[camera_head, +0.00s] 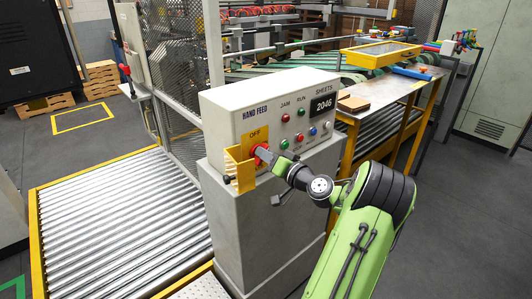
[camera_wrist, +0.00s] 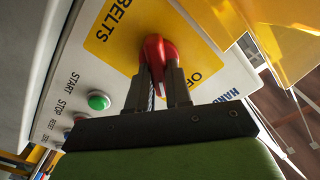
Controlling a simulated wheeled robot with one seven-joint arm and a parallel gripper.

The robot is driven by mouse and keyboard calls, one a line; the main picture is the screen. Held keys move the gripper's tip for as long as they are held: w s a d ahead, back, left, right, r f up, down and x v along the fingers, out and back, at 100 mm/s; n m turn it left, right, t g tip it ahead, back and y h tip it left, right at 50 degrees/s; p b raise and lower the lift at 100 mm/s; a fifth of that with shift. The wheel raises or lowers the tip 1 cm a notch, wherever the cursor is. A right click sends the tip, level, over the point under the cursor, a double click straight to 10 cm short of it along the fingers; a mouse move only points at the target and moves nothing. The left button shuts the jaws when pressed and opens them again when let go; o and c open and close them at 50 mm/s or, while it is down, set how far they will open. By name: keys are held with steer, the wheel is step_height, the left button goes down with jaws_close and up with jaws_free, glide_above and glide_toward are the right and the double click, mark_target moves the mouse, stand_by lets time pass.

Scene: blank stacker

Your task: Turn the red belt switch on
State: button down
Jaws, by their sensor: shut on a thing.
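The red belt switch (camera_wrist: 156,52) is a red knob on a yellow plate (camera_wrist: 123,30) marked BELTS and OFF, in the wrist view. It sits on the front of the grey control box (camera_head: 222,121), where the yellow plate reads OFF in the head view. My gripper (camera_wrist: 164,75) has its two fingers on either side of the red knob and is shut on it. In the head view my gripper (camera_head: 266,154) reaches the knob from the right and hides part of it. The exact angle of the knob is hard to tell.
A yellow guard bracket (camera_head: 241,174) stands just left of the switch. Jam and run lamps, buttons and a sheet counter (camera_head: 323,105) reading 2046 are to the right. A green button (camera_wrist: 99,101) is near the gripper. A roller conveyor (camera_head: 120,220) lies left.

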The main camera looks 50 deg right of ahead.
steer(key=m+p, duration=0.2)
steer(key=m, duration=0.1)
steer(key=m+p, duration=0.2)
steer(key=m, duration=0.2)
steer(key=m+p, duration=0.1)
steer(key=m, duration=0.2)
steer(key=shift+d+f+p, duration=0.15)
steer(key=shift+f+p, duration=0.1)
steer(key=shift+p, duration=0.15)
steer(key=shift+m, duration=0.4)
steer(key=c, duration=1)
jaws_free()
steer(key=shift+c, duration=0.2)
steer(key=v, duration=1.6)
steer(key=shift+b, duration=0.45)
